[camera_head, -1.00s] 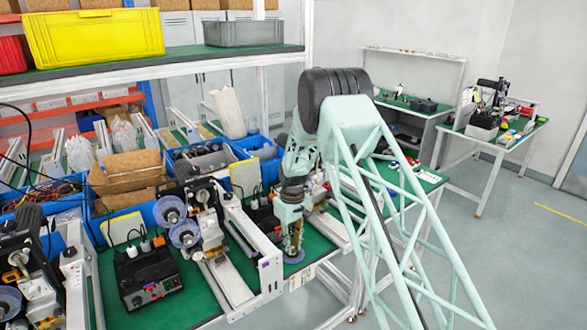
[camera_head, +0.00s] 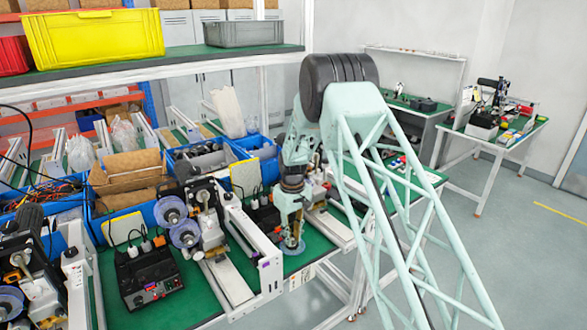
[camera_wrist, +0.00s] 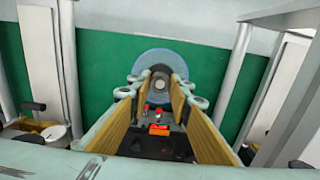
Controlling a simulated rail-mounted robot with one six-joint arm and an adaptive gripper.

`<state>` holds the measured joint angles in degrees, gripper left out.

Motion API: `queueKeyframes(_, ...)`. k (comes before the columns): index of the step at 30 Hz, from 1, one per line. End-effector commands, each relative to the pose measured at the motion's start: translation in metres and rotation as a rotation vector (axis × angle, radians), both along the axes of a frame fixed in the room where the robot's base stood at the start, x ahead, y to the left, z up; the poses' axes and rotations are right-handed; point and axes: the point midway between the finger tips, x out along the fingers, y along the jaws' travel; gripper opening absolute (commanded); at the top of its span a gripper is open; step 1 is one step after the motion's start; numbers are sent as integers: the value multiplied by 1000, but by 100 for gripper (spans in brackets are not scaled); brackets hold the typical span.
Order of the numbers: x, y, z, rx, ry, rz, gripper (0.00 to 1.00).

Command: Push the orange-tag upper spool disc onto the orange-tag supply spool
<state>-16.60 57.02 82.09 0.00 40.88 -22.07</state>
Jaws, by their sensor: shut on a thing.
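My gripper (camera_head: 291,240) points down over the green bench at the right of the coder row. It is shut on a translucent blue spool disc (camera_head: 292,248), held at its tip. In the wrist view my gripper's (camera_wrist: 159,83) yellow-padded fingers close on the disc's dark hub, and the blue disc (camera_wrist: 144,66) lies flat to the camera beyond the fingertips. The middle coder carries two blue spools, an upper one (camera_head: 171,209) and a lower one (camera_head: 185,235). I cannot make out an orange tag on the disc or on any spool.
A black control box (camera_head: 149,279) stands left of the middle coder. A white rail frame (camera_head: 258,255) stands between that coder and my gripper. In the wrist view a black box with red buttons (camera_wrist: 160,140) shows between the fingers. Blue bins (camera_head: 205,157) line the back.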

Motion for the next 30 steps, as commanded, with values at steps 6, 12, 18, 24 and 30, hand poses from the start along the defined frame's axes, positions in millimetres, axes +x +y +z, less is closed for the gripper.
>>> queueKeyframes(6,0,0,0,0,0,0,6)
queueKeyframes(12,-3,-10,-4,0,0,-21,6)
queueKeyframes(18,-16,-37,-13,0,2,-79,6)
queueKeyframes(24,-37,-77,-25,-1,1,-168,6)
queueKeyframes(30,-63,-118,-37,-1,1,-266,6)
